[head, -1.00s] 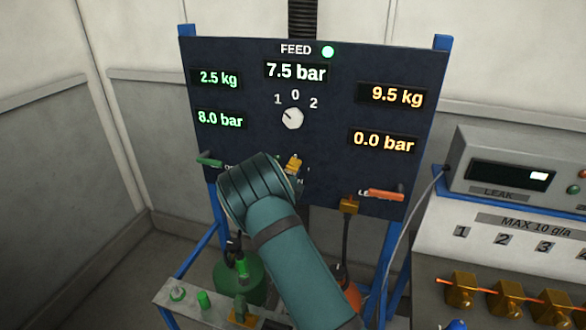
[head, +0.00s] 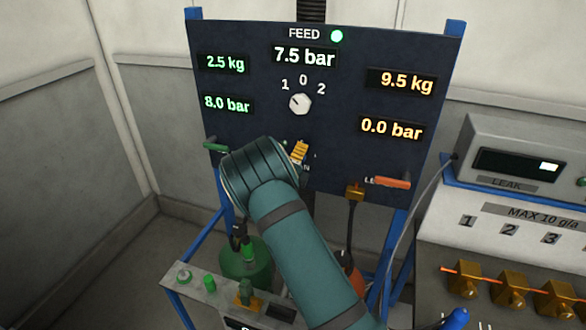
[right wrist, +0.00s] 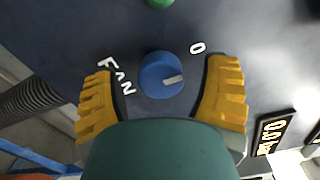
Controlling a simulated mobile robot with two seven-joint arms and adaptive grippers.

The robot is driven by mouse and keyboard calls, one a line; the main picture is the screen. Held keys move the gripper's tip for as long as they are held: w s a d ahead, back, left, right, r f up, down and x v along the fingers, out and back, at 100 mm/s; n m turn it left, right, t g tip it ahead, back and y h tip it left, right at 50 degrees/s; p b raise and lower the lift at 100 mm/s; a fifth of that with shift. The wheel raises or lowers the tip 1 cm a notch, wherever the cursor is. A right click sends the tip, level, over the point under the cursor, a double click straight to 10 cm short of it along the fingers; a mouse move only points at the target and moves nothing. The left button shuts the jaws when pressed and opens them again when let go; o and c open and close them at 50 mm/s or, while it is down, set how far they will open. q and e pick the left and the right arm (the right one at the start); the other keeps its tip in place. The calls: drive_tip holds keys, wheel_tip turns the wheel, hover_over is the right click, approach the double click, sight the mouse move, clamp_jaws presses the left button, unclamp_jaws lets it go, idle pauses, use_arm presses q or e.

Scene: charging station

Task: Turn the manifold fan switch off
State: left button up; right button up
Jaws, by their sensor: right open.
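The fan switch is a round blue knob (right wrist: 161,75) on the dark panel (head: 340,100). In the right wrist view a white mark on it points right, below the printed "0"; the "FAN" label is at its left. My right gripper (right wrist: 164,84) is open, with one yellow finger on each side of the knob and visible gaps to both; I cannot tell how far the tips are from the panel. In the head view my right arm hides the knob, and only part of the yellow gripper (head: 300,152) shows. My left gripper is not in view.
A white selector knob (head: 300,104) sits above, under the "7.5 bar" display. A green lever (head: 216,146) and an orange lever (head: 392,182) flank the panel's lower part. The leak meter (head: 520,160) and manifold valves (head: 510,290) stand at the right.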

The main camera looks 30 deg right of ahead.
drive_tip(key=v, duration=1)
drive_tip(key=shift+s+a, duration=0.25)
drive_tip(key=shift+s, duration=0.1)
